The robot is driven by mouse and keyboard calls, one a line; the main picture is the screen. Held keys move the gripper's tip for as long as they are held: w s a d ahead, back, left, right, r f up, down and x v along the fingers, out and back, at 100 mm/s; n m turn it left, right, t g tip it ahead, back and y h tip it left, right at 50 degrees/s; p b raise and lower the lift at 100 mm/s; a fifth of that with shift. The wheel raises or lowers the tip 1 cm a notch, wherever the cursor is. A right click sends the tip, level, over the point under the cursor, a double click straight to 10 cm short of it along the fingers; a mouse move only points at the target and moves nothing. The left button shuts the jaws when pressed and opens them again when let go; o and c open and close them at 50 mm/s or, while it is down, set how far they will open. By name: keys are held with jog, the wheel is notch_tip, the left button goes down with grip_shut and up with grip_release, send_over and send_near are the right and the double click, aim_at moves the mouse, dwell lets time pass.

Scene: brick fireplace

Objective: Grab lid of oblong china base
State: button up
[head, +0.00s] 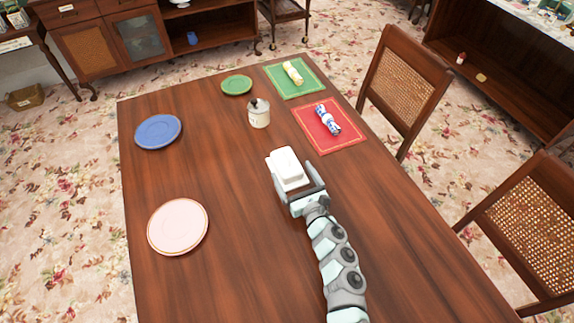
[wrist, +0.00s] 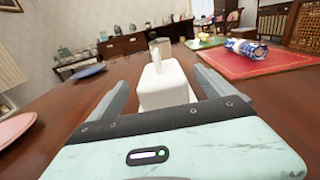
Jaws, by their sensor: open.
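The oblong white china dish stands on the wooden table near its middle. Its block-shaped lid (head: 287,165) sits on the white base (head: 271,163), whose edge shows at the left in the head view. The lid also shows in the wrist view (wrist: 162,88), with a pale upright knob on top. My gripper (head: 297,178) is open, with one finger on each side of the lid. In the wrist view the fingers (wrist: 162,92) flank it, with a gap visible on the right side. I cannot tell whether the left finger touches. The base is mostly hidden.
Behind stands a small cream pot (head: 259,116). A red mat (head: 330,138) and a green mat (head: 281,83) hold rolled napkins. Blue (head: 158,132), pink (head: 178,227) and green (head: 237,85) plates lie on the left and far side. Chairs flank the right edge.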

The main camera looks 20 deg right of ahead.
aim_at(290, 167)
jog(key=w, duration=0.4)
jog(key=shift+w+r, duration=0.1)
jog(key=shift+w, duration=0.1)
jog(key=c, duration=1.7)
